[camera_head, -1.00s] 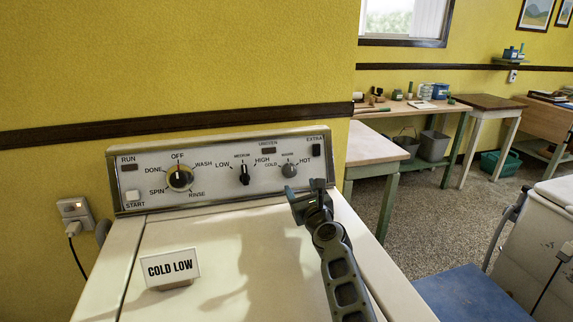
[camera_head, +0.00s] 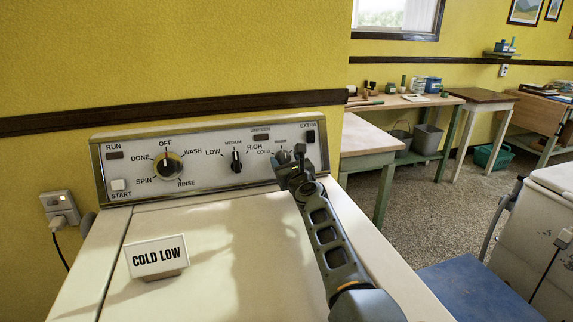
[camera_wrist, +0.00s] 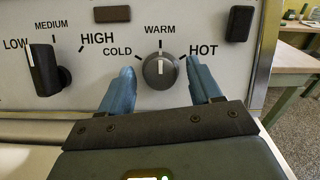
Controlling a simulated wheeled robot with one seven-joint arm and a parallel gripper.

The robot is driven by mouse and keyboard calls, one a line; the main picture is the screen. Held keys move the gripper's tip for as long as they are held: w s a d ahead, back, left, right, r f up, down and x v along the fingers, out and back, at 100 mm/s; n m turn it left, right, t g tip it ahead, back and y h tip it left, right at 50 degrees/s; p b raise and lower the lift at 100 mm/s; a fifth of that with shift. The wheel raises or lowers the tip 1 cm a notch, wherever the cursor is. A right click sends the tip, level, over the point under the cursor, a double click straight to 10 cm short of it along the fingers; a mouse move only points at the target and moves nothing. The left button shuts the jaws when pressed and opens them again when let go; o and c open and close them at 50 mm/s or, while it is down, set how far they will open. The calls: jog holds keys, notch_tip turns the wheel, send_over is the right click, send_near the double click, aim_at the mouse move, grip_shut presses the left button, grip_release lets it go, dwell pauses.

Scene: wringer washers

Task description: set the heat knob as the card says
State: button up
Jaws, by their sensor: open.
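The card (camera_head: 157,256) stands on the washer top and reads COLD LOW. The heat knob (camera_wrist: 160,70) is round and grey, and its white line points up at WARM, with COLD to the left and HOT to the right. In the head view the knob is largely hidden behind my gripper (camera_head: 292,165). In the wrist view my gripper (camera_wrist: 161,68) is open, with one blue finger at the left and one at the right of this knob. Whether either finger touches it I cannot tell. The LOW–MEDIUM–HIGH knob (camera_wrist: 45,68) has its white mark on the LOW–MEDIUM side.
The cycle dial (camera_head: 168,166) is at the panel's left, its mark up toward OFF. A START button (camera_head: 118,185) sits beside it, and a dark EXTRA switch (camera_head: 310,136) is close to my gripper. The washer top (camera_head: 205,245) is clear except for the card.

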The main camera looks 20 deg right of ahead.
jog(key=shift+c, duration=0.2)
jog(key=c, duration=1)
jog(key=shift+d+n+b, duration=0.1)
jog(key=shift+n+b, duration=0.2)
jog(key=shift+n, duration=0.1)
jog(key=shift+f+n+y+b, duration=0.1)
jog(key=shift+n+y+b, duration=0.35)
jog(key=shift+n, duration=0.35)
jog(key=n+y+b, duration=0.1)
jog(key=n, duration=0.1)
jog(key=n+g+y+b, duration=0.1)
jog(key=n, duration=0.2)
jog(key=shift+d+n+y, duration=0.2)
jog(key=shift+n+y, duration=0.05)
jog(key=shift+n, duration=0.05)
jog(key=n+g+y, duration=0.1)
jog(key=n, duration=0.2)
jog(key=n+b, duration=0.1)
jog(key=n, duration=0.2)
jog(key=shift+r+n+g+y, duration=0.2)
jog(key=shift+n+g+y, duration=0.1)
jog(key=shift+g+y, duration=0.1)
jog(key=shift+b, duration=0.3)
